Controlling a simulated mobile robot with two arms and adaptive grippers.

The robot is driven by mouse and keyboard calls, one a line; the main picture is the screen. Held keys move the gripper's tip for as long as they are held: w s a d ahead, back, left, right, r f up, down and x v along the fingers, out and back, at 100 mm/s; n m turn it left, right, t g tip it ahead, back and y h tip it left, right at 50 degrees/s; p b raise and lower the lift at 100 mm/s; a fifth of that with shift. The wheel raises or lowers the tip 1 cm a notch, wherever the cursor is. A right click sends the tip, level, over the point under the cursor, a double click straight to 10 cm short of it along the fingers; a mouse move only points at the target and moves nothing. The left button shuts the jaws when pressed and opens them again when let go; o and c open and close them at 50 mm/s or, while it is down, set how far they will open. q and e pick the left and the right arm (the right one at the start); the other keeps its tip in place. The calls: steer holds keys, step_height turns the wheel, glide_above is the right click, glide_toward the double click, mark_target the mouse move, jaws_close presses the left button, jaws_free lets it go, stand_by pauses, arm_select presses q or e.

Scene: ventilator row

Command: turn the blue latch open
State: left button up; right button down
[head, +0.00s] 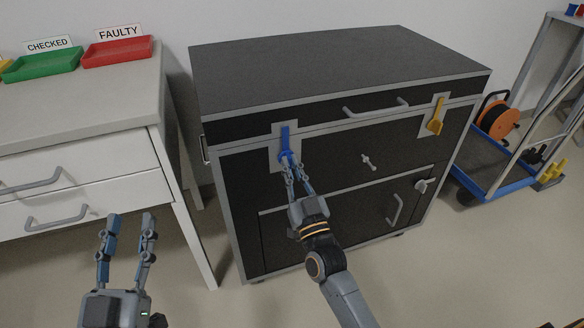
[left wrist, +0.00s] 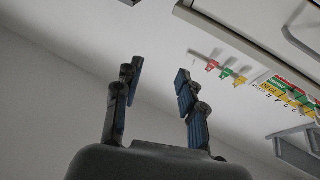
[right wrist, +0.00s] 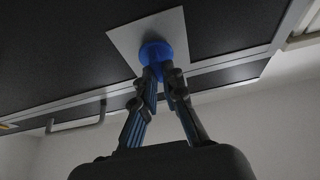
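The blue latch (head: 285,143) sits on a light plate at the front left of the dark case, across the lid seam. Its strip points up and its round lower part is at my right gripper's fingertips. My right gripper (head: 289,168) reaches it from below. In the right wrist view the latch (right wrist: 155,52) shows between and just beyond the fingertips (right wrist: 163,72), which are close together on its lower part. My left gripper (head: 128,222) is open and empty, low in front of the drawer unit. It also shows open in the left wrist view (left wrist: 158,75).
A yellow latch (head: 436,117) is at the case's right, with a lid handle (head: 375,109) between the latches and a small knob (head: 368,161) below. The drawer unit (head: 90,120) stands left, carrying red (head: 118,54) and green (head: 42,66) trays. A blue cart (head: 490,180) stands right.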

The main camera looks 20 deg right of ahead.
stand_by(0.3)
